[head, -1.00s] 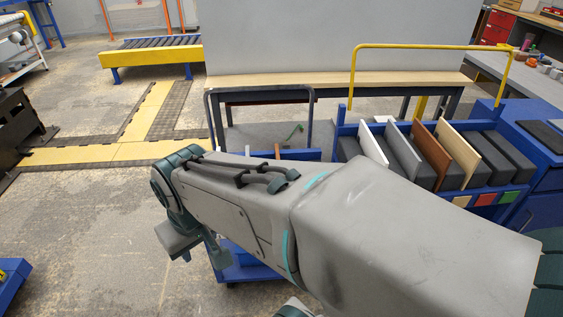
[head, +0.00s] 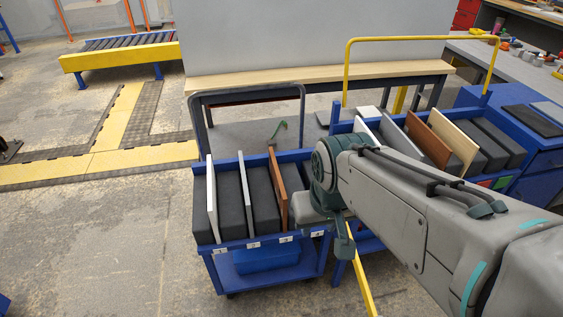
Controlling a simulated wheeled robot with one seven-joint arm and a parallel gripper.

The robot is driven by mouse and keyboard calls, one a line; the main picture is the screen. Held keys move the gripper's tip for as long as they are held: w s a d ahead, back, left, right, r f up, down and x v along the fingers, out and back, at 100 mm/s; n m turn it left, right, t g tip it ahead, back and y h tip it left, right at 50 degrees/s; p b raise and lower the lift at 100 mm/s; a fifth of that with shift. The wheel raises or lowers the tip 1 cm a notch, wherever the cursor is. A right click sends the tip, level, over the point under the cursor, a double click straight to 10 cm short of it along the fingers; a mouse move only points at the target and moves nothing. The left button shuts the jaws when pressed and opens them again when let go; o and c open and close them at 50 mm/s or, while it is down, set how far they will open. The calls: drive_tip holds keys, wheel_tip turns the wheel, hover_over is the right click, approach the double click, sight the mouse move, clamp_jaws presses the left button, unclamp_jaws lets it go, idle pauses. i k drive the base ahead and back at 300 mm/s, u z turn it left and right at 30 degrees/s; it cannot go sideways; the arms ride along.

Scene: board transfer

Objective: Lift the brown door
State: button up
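Two brown boards show in the head view. One brown board (head: 277,188) stands upright in the left blue cart (head: 225,247), between dark grey padded blocks. Another brown board (head: 427,139) stands tilted in the right blue rack, between a grey and a beige board. My gripper (head: 343,240) hangs at the end of my arm, to the right of the left cart's brown board and apart from it in the picture. Its fingers are small and partly hidden, so I cannot tell whether they are open. Nothing visible hangs from it.
A white board (head: 212,197) and a thin light board (head: 243,194) stand in the left cart. A beige board (head: 453,141) stands in the right rack. A yellow rail (head: 420,40) rises above the rack. A wooden bench (head: 315,76) is behind.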

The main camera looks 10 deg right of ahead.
sight(280, 192)
drive_tip(key=i, duration=0.95)
